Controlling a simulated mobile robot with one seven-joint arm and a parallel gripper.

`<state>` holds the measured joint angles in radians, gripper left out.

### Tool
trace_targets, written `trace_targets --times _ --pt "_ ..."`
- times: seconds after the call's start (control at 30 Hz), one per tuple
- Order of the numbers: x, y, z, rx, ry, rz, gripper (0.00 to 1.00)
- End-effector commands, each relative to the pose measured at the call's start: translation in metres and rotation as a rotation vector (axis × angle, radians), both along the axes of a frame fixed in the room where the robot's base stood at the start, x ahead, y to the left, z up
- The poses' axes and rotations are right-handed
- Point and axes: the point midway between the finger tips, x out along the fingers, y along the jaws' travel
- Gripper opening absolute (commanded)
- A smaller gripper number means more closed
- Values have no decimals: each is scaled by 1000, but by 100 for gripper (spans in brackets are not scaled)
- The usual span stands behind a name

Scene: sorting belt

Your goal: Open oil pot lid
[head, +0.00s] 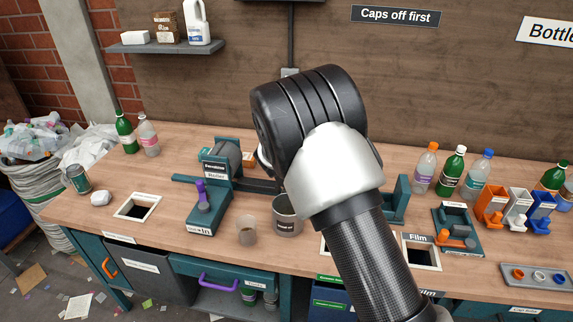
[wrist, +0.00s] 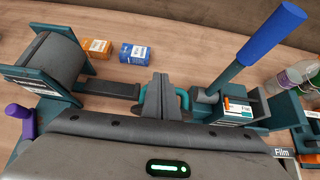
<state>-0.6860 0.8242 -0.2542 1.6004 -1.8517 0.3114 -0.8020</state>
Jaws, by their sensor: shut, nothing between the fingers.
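A grey pot (head: 285,228) with a dark label too small to read, likely the oil pot, stands on the bench in the head view. My arm covers its right side, and I cannot tell how its lid sits. The pot is not clearly seen in the wrist view. In the head view my arm hides the fingers.

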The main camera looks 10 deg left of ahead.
Motion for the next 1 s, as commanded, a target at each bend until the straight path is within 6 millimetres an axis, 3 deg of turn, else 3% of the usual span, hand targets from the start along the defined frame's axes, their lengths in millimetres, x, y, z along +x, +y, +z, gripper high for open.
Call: trace_targets --times 0.4,1.0 --pt "23 -1 -5 0 -1 -1 0" --pt "24 -1 -5 0 -1 -1 0"
